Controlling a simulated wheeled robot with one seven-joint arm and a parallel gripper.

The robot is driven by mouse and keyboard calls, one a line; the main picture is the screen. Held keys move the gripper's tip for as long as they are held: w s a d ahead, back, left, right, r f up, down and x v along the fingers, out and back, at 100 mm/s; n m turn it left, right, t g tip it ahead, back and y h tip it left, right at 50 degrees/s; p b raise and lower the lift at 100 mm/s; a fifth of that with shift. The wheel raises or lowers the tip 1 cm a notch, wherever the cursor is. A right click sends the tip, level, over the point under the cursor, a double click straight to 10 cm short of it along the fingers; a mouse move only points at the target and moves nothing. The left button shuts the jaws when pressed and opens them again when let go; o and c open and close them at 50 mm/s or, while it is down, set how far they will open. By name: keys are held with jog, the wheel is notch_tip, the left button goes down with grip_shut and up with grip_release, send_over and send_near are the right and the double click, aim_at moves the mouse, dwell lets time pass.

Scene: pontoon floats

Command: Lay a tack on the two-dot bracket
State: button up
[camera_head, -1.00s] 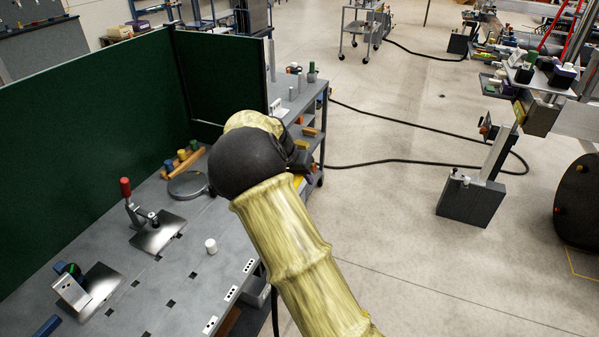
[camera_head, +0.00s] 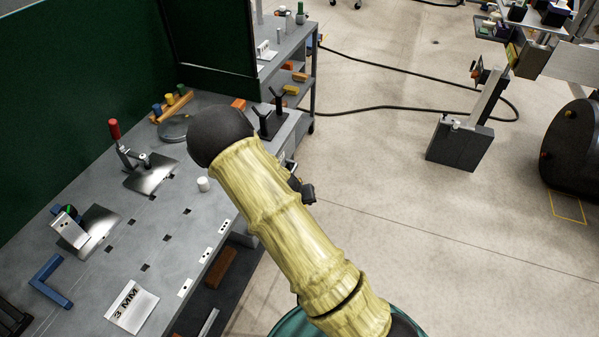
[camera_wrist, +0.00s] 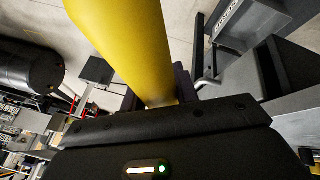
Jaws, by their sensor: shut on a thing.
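In the wrist view my gripper (camera_wrist: 160,97) is shut on a smooth yellow cylindrical thing (camera_wrist: 125,40), which runs up out of the picture; its far end is not seen. In the head view my sleeved arm hides most of the gripper. On the grey bench, a small pale upright bracket (camera_head: 69,230) stands on a shiny plate (camera_head: 98,235) at the left. Its dots are too small to count surely. Another shiny plate (camera_head: 150,178) lies farther back, under a red-handled clamp (camera_head: 116,135).
A black two-pronged stand (camera_head: 272,120) is at the bench's far right edge. A green screen (camera_head: 80,110) stands behind.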

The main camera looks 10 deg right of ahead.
jog(key=s+f+n, duration=0.1)
jog(key=s+f, duration=0.3)
jog(key=s, duration=0.1)
jog(key=shift+a+y, duration=0.3)
jog(key=shift+a, duration=0.1)
jog(key=shift+w+d+f, duration=0.1)
jog(key=shift+d, duration=0.1)
